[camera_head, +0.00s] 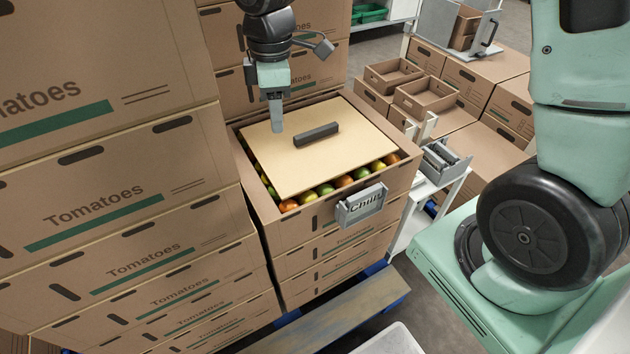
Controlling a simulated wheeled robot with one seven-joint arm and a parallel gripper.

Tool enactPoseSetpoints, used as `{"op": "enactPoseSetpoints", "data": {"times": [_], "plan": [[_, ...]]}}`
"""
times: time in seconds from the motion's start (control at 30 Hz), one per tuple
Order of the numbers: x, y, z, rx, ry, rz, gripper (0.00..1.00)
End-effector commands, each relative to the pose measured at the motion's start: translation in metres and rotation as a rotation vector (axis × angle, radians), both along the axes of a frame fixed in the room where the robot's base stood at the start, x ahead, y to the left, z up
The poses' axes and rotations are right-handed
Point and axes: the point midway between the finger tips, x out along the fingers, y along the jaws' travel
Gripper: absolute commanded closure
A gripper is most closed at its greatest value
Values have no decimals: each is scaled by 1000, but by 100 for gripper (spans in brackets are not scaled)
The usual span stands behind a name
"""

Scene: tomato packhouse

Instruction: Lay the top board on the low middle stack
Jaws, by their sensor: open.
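The top board (292,165) is a pale, flat sheet with a dark bar handle (317,135). It lies over the open top crate of the low middle stack (330,232), leaving rows of red, green and yellow tomatoes (318,190) showing along its front and left edges. It sits slightly askew to the crate rim; I cannot tell whether it rests on the tomatoes or the rim. My gripper (277,128) points down over the board's left part, left of the handle and apart from it in the picture. It is open and empty; one finger hides the other.
Tall stacks of tomato cartons (110,170) stand close on the left, and another carton stack (318,70) rises behind. A grey sign holder (362,205) hangs on the crate's front. Right are a metal rack (445,162) and more cartons (490,75). A blue-edged pallet (345,310) lies below.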

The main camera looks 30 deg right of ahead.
Motion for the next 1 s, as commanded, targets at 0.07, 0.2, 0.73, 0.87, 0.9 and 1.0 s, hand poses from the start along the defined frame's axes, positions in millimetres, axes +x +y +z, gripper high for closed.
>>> {"op": "enactPoseSetpoints", "data": {"times": [0.07,0.2,0.73,0.87,0.9,1.0], "plan": [[-58,32,16,0,0,-102,59],[-146,55,27,8,8,-306,59],[-235,52,26,18,20,-567,59],[-234,52,26,18,20,-565,59],[-234,52,26,17,19,-565,59],[-234,52,26,17,19,-565,59]]}}
